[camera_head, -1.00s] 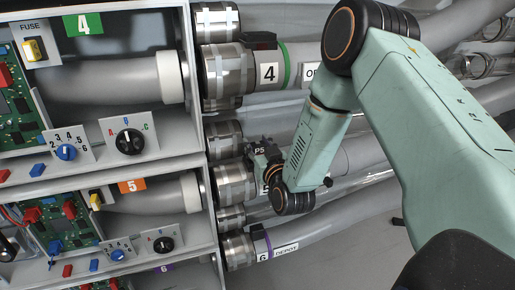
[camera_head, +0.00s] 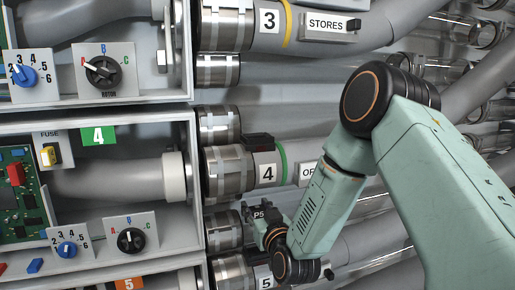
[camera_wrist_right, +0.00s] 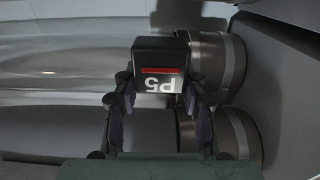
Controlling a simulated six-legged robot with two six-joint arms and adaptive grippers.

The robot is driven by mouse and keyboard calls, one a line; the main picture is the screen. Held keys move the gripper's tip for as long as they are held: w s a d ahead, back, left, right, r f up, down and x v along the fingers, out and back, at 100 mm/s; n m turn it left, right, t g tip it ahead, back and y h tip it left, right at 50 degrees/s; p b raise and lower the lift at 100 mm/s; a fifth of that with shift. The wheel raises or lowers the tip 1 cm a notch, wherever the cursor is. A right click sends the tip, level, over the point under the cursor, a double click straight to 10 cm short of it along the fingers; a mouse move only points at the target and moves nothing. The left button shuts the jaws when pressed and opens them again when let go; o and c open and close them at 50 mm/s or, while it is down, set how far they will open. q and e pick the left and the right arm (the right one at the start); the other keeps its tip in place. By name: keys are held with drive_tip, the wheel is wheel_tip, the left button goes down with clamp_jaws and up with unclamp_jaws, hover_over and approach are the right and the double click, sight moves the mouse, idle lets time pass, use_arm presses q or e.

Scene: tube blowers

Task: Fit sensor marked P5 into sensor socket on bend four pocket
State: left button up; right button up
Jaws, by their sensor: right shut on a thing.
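My right gripper (camera_head: 268,232) is shut on the sensor marked P5 (camera_head: 259,213), a small dark block with white lettering. In the right wrist view the sensor (camera_wrist_right: 160,70) sits between the fingertips (camera_wrist_right: 160,92), its red stripe and upside-down P5 facing the camera. The tube marked 4 (camera_head: 268,173), with a green band, runs above the gripper in the head view. My left gripper is not in view.
The tube marked 5 (camera_head: 263,278) lies below the gripper, and the tube marked 3 (camera_head: 268,20) is higher up. Cabinet shelves with knobs and circuit boards stand left. Metal couplings (camera_wrist_right: 217,62) lie close beside the held sensor in the wrist view.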

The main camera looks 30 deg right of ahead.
idle(0.5)
drive_tip(key=s+a+r+n+y+p, duration=0.35)
drive_tip(key=s+a+y+p, duration=0.25)
drive_tip(key=s+a+p, duration=0.25)
drive_tip(key=s+d+r+m+h+p, duration=0.1)
drive_tip(key=s+d+r+h+p, duration=0.1)
drive_tip(key=r+p, duration=0.7)
drive_tip(key=s+d+r+m+h+p, duration=0.2)
drive_tip(key=d+r+h+p, duration=0.1)
drive_tip(key=r+p, duration=0.7)
wheel_tip(320, 180, up, 3)
drive_tip(key=shift+d+f+h, duration=0.2)
drive_tip(key=shift+h, duration=0.3)
drive_tip(key=shift+m, duration=0.25)
